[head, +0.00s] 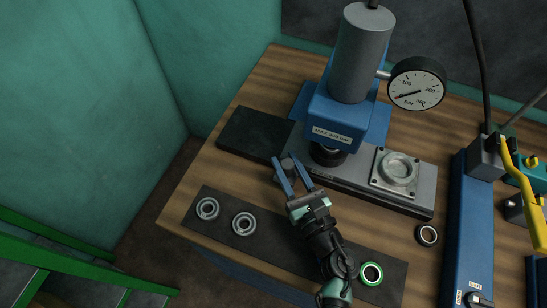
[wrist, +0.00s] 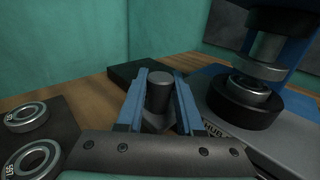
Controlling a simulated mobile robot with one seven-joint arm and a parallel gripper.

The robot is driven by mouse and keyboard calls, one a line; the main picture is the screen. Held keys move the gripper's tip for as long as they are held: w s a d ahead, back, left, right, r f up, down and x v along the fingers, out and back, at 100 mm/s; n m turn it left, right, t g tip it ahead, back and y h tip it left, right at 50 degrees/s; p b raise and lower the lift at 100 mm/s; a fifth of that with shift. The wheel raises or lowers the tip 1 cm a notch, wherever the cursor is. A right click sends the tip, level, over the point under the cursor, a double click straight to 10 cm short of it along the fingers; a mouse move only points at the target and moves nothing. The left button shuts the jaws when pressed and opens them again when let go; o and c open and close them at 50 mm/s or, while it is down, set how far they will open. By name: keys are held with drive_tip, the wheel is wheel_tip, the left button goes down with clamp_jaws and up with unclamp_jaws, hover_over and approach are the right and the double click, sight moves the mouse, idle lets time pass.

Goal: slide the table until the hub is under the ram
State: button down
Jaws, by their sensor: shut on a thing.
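The sliding table (head: 420,196) is a long grey plate on the bench under a blue press. A square metal piece with a round bore, which looks like the hub (head: 398,170), sits on its right part, right of the ram and not under it. The ram (wrist: 268,47) is a shiny rod above a metal ring and a wide black round part (wrist: 245,108); a label starting "HUB" is on the table beside it. My gripper (head: 283,178) has its blue fingers shut on a dark round knob (wrist: 159,90) at the table's left end.
A dark flat plate (head: 248,134) lies left of the table. A dark mat (head: 270,243) in front holds two bearings (head: 207,208) and a green-rimmed ring (head: 371,273). A small ring (head: 427,235) and a blue pump (head: 468,240) are at right. A gauge (head: 417,83) hangs beside the press.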

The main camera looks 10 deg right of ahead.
drive_tip(key=shift+s+d+f, duration=0.1)
drive_tip(key=shift+s+d, duration=0.05)
drive_tip(key=shift+d, duration=0.1)
drive_tip(key=c, duration=0.5)
unclamp_jaws()
drive_tip(key=shift+s, duration=0.1)
drive_tip(key=shift+c, duration=0.2)
drive_tip(key=s+b, duration=0.1)
drive_tip(key=s, duration=0.2)
drive_tip(key=s+d+b, duration=0.1)
drive_tip(key=s, duration=0.3)
drive_tip(key=s+b, duration=0.1)
drive_tip(key=s, duration=0.3)
drive_tip(key=shift+s+d, duration=0.15)
drive_tip(key=shift+d, duration=0.25)
drive_tip(key=shift+s, duration=0.7)
drive_tip(key=shift+d, duration=0.1)
